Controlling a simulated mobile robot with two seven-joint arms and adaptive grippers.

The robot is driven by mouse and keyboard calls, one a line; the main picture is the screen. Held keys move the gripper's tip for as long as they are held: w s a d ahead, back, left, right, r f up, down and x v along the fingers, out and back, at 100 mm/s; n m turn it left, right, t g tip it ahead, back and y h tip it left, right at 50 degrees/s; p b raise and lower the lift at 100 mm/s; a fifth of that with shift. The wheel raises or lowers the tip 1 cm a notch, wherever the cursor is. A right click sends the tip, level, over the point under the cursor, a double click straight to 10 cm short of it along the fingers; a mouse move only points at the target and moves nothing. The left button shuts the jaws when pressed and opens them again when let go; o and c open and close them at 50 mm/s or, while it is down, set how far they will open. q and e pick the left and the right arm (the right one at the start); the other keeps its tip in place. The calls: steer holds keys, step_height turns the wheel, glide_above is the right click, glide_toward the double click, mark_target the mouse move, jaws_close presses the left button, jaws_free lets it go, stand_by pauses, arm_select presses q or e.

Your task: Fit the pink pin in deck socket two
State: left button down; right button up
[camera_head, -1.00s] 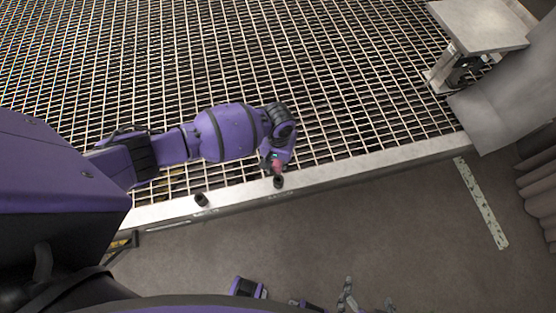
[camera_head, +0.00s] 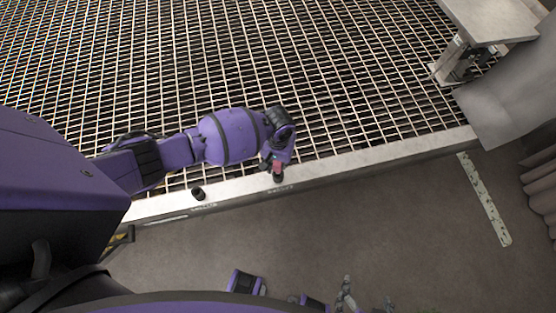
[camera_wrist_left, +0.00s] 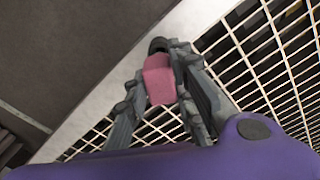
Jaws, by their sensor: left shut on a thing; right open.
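My left gripper (camera_head: 273,165) is shut on the pink pin (camera_head: 277,168) above the pale deck edge. The pin also shows between the fingers in the left wrist view (camera_wrist_left: 159,80). A dark round socket (camera_head: 279,178) lies right at the pin's lower end; it shows beyond the pin in the left wrist view (camera_wrist_left: 158,45). I cannot tell whether the pin's tip is inside it or just above it. A second dark socket (camera_head: 198,193) stands further left on the edge. The socket labels are too small to read. My right gripper (camera_head: 365,303) is open and empty at the bottom edge, partly cut off.
The metal grating (camera_head: 330,70) fills the area behind the pale deck edge (camera_head: 370,158). A grey stand (camera_head: 490,20) is at the upper right. The brown floor (camera_head: 380,230) in front is clear apart from a pale strip (camera_head: 485,200).

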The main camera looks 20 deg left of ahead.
steer(key=shift+s, duration=0.45)
arm_select(q)
steer(key=shift+r+p, duration=0.1)
steer(key=shift+p, duration=0.2)
arm_select(e)
steer(key=shift+w+r, duration=0.15)
steer(key=shift+r, duration=0.15)
steer(key=shift+w, duration=0.45)
steer(key=shift+r, duration=0.35)
steer(key=shift+s+f, duration=0.1)
steer(key=shift+s, duration=0.25)
arm_select(q)
steer(key=shift+p, duration=0.3)
arm_select(e)
steer(key=shift+w+r, duration=0.35)
steer(key=shift+w, duration=0.3)
arm_select(q)
steer(key=shift+f, duration=0.25)
arm_select(e)
steer(key=shift+s+f, duration=0.15)
